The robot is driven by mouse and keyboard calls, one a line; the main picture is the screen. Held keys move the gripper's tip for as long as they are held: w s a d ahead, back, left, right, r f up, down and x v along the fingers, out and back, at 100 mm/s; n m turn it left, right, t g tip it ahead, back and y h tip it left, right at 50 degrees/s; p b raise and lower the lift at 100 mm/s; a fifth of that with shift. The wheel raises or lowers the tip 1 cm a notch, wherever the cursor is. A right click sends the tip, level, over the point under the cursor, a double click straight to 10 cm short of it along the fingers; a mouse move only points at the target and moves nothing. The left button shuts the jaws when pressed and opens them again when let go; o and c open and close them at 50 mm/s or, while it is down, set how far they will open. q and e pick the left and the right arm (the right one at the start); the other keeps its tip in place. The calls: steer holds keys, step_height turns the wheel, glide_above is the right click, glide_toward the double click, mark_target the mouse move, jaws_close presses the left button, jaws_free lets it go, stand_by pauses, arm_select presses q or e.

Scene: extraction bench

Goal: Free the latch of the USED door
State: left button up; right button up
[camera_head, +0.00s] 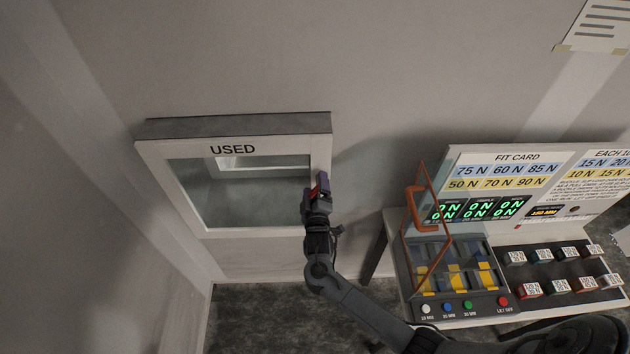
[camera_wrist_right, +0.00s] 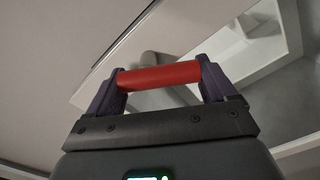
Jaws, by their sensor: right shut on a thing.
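The USED door (camera_head: 180,150) is a pale frame around a glass pane, set on the wall at left in the head view. Its label reads USED. My right gripper (camera_head: 319,187) is at the door's right side. In the right wrist view, its two purple fingers are shut on the ends of a red latch handle (camera_wrist_right: 158,77). A grey round stem (camera_wrist_right: 150,58) shows behind the handle. In the head view only a little red of the handle shows, mostly hidden by the gripper. My left gripper is not in view.
To the right, a bench (camera_head: 395,222) carries a panel headed FIT CARD (camera_head: 535,165), an orange-framed guard (camera_head: 410,212), colored buttons and several small labelled blocks. My right arm passes in front of the bench's left part. The wall left of the door is bare.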

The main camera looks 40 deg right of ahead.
steer(key=n+p, duration=0.1)
steer(key=n, duration=0.1)
steer(key=shift+d+n, duration=0.1)
steer(key=shift+n, duration=0.3)
steer(key=n, duration=0.2)
steer(key=shift+s+f+n, duration=0.1)
steer(key=shift+f+n, duration=0.1)
steer(key=shift+n, duration=0.1)
steer(key=shift+d+n, duration=0.1)
steer(key=shift+n, duration=0.2)
steer(key=o, duration=0.9)
steer(key=shift+c, duration=0.2)
steer(key=shift+s+f, duration=0.1)
steer(key=shift+s, duration=0.05)
